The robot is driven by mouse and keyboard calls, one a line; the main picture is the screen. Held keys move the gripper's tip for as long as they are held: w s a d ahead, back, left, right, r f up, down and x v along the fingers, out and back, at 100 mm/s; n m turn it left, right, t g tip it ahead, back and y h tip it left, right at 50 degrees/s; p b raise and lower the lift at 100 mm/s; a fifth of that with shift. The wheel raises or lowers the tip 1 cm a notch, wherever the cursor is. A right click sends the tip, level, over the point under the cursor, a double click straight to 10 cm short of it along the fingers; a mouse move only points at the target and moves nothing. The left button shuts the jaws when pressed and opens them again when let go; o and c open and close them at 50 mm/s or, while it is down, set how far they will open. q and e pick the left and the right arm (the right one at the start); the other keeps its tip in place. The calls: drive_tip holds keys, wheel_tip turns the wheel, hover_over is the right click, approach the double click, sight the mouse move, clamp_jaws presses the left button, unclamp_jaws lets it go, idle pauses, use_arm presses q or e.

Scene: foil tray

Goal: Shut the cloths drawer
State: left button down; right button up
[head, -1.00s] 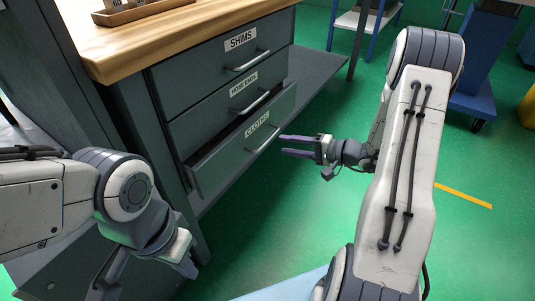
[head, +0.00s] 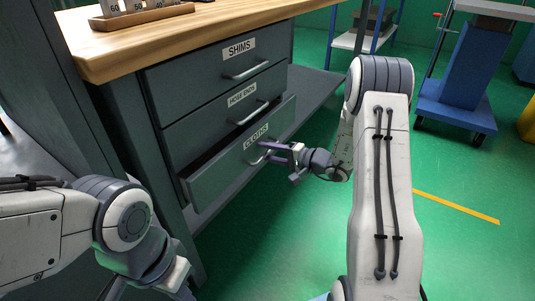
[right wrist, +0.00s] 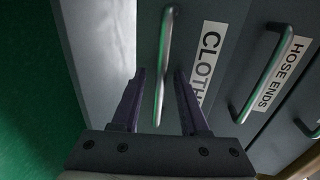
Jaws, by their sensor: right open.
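The cloths drawer (head: 222,180) is the lowest of the labelled drawers and stands partly pulled out, its dark inside showing over the front's top edge. My right gripper (head: 271,153) is open at the drawer's handle. In the right wrist view the drawer handle (right wrist: 163,60) runs between the two spread fingers of the right gripper (right wrist: 159,85); no finger clearly touches it. The CLOTHS label (right wrist: 208,62) is partly hidden by a finger. My left gripper (head: 180,288) is low at the left, mostly cut off by the bottom edge, its jaws unclear.
The shims drawer (head: 200,80) and hose ends drawer (head: 205,125) above look shut. A wooden tray (head: 140,17) sits on the bench top (head: 200,30). A blue cart (head: 465,70) stands far right. Green floor is clear in front of the drawers.

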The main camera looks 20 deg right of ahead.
clamp_jaws()
idle(1.4)
